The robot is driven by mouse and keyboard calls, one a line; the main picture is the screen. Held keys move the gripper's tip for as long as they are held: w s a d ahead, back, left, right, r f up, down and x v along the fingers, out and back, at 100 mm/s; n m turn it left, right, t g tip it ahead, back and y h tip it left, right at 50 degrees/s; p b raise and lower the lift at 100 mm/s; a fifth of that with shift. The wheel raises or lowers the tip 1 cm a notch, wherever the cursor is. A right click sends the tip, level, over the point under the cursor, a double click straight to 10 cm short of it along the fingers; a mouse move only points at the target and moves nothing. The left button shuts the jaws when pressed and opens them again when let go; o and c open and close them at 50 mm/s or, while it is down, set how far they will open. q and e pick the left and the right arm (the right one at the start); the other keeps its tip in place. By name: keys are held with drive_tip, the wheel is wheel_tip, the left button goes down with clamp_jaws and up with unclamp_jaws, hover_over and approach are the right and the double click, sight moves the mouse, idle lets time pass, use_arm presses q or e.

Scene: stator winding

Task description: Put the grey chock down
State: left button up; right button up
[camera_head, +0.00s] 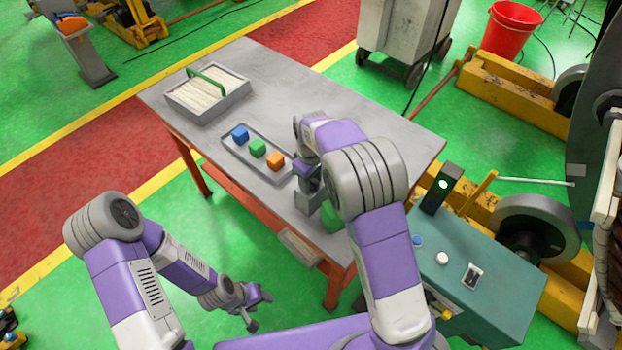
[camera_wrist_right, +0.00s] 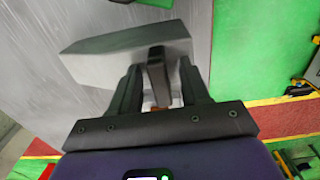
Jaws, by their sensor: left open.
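The grey chock (camera_wrist_right: 100,58) is a wedge-like grey block at the fingers of my right gripper (camera_wrist_right: 158,85) in the right wrist view. The gripper appears shut on it; a finger hides part of its face. In the head view my right gripper (camera_head: 308,188) is over the front part of the grey table (camera_head: 330,110), to the right of the small tray. My arm hides much of it, and I cannot tell whether the chock touches the table top. My left gripper (camera_head: 252,306) is open and empty, low in front of the table.
A green object (camera_head: 331,216) is beside my right gripper. A grey box (camera_head: 240,95) stands at back left. The table's right back is clear.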

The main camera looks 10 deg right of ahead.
wheel_tip(320, 180, up, 12)
drive_tip(key=p, duration=0.1)
drive_tip(key=shift+p, duration=0.3)
idle(0.3)
drive_tip(key=shift+r, duration=0.15)
